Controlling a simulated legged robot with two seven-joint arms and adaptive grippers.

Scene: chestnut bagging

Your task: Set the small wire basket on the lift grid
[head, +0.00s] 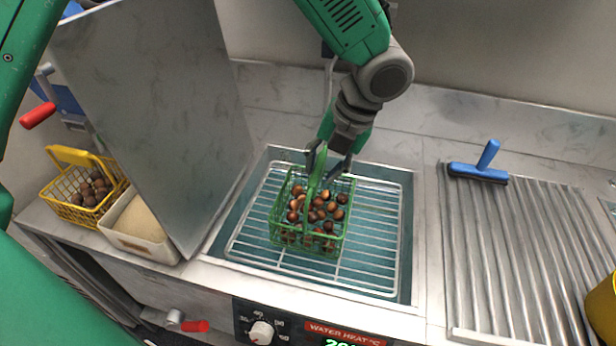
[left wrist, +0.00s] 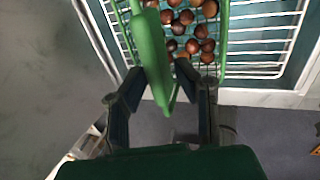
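The small green wire basket (head: 310,238), full of brown chestnuts (head: 318,207), sits upright on the wire lift grid (head: 372,240) in the sunken basin, left of the grid's middle. Its green handle stands up and also shows in the left wrist view (left wrist: 150,50). My left gripper (head: 325,170) is over the basket, with its dark fingers on either side of the handle. A gap shows between the handle and the right-hand finger in the left wrist view, so the fingers look open. My right gripper is not seen.
A tall grey panel (head: 155,110) stands left of the basin. Behind it are a yellow wire basket (head: 68,208) with chestnuts and a white bin (head: 140,245). A ribbed tray (head: 525,260) with a blue scraper (head: 480,170) lies right. The grid's right side is clear.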

